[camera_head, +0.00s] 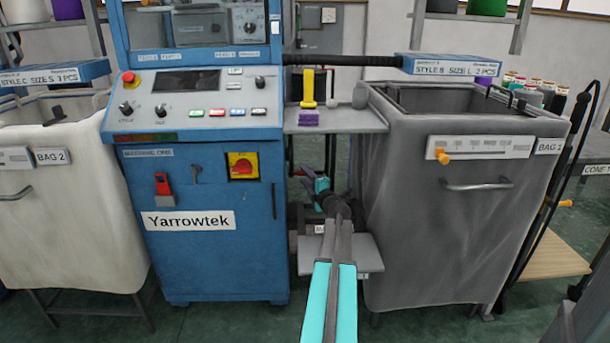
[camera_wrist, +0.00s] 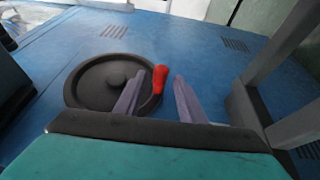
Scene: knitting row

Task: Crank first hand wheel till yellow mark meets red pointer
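In the wrist view a dark round hand wheel (camera_wrist: 88,84) with a central hub is mounted on a blue panel. A red handle (camera_wrist: 160,76) stands up at its right rim. My gripper (camera_wrist: 158,80) is open, with one finger on each side of the red handle and gaps visible between them; I cannot tell whether the handle is within the fingers' reach. No yellow mark or red pointer can be made out. In the head view the wheels are hidden.
The blue Yarrowtek cabinet (camera_head: 211,262) stands left of my arm in the head view. A grey bag bin (camera_head: 450,240) stands close on the right. A small shelf (camera_head: 335,121) bridges the gap above my arm. Grey posts (camera_wrist: 262,95) stand right of my gripper.

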